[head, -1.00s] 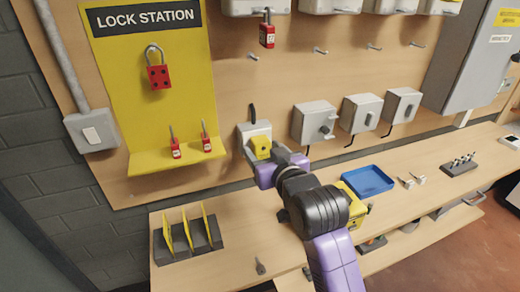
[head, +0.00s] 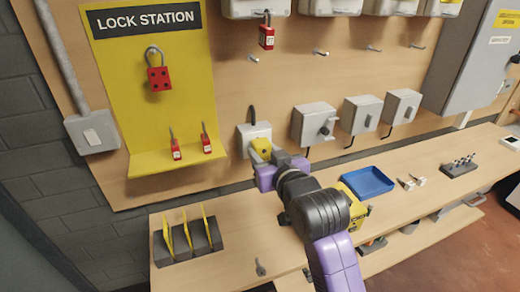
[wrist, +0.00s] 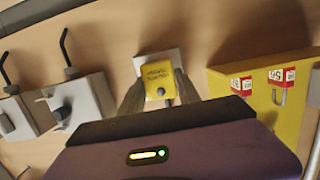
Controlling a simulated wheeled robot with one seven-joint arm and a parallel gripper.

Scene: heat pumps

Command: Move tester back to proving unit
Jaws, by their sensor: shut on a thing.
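My gripper (head: 266,160) is at the leftmost small grey box (head: 246,134) on the wall panel, seen from behind and above. It is shut on a yellow block (head: 261,147). In the wrist view the yellow block (wrist: 157,80) has dark lettering and a round dark spot, and a finger stands on each side of it. It is in front of the pale box; I cannot tell whether it touches it. The lettering is too small to read, so I cannot tell whether this is the tester. A yellow and dark unit (head: 356,211) on the bench is partly hidden by my arm.
A blue tray (head: 368,182) lies on the bench right of my arm. A dark rack with yellow cards (head: 187,237) stands at the left. The yellow lock station (head: 150,110) with red padlocks is left of the gripper. More grey boxes (head: 314,122) line the panel to the right.

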